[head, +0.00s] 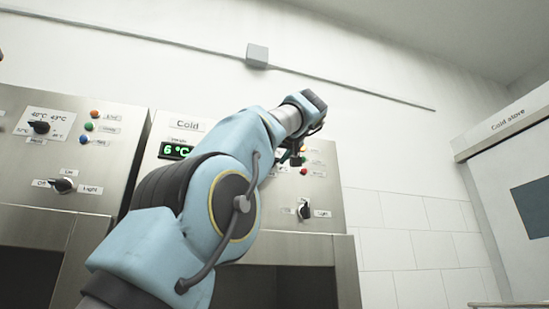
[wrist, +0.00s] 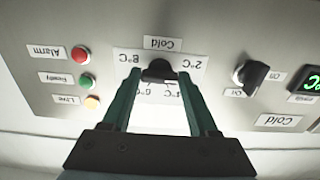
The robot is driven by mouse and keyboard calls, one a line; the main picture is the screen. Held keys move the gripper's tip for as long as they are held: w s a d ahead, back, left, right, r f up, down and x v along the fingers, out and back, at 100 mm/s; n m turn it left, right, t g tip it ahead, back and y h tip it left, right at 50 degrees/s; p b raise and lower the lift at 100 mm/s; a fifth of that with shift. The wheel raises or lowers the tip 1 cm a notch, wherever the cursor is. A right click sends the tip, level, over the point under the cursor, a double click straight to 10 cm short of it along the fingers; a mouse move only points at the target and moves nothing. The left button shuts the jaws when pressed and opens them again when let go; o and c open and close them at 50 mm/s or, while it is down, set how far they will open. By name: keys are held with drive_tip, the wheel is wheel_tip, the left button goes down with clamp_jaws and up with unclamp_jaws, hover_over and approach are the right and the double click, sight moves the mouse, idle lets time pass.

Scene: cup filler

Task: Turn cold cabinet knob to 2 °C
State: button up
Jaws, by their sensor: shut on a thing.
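The cold cabinet's panel (head: 178,134) has a "Cold" label and a green display (head: 176,151) reading 6 °C. In the wrist view, which is upside down, the black temperature knob (wrist: 158,69) sits on a white scale plate (wrist: 195,63) with 2 °C and 8 °C marks at its sides and other marks partly hidden by my fingers. My gripper (wrist: 159,75) has its two green fingers on either side of this knob and is shut on it. In the head view my gripper (head: 294,158) is at the panel and my arm hides the knob. The knob's exact pointing is unclear.
An On/Off knob (wrist: 250,75) is beside the scale in the wrist view. Red, green and orange buttons (wrist: 86,76) are on the other side. A light knob (head: 305,210) is lower on the panel. A similar warm cabinet (head: 60,150) stands left.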

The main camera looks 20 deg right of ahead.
drive_tip(key=shift+f, duration=0.1)
idle(0.3)
drive_tip(key=o, duration=1.4)
drive_tip(key=shift+s, duration=0.1)
drive_tip(key=s+b, duration=0.1)
drive_tip(key=s, duration=0.2)
drive_tip(key=s+a+b, duration=0.1)
drive_tip(key=s, duration=0.6)
drive_tip(key=shift+s+a+b, duration=0.15)
drive_tip(key=shift+s+b, duration=0.1)
drive_tip(key=shift+b, duration=0.15)
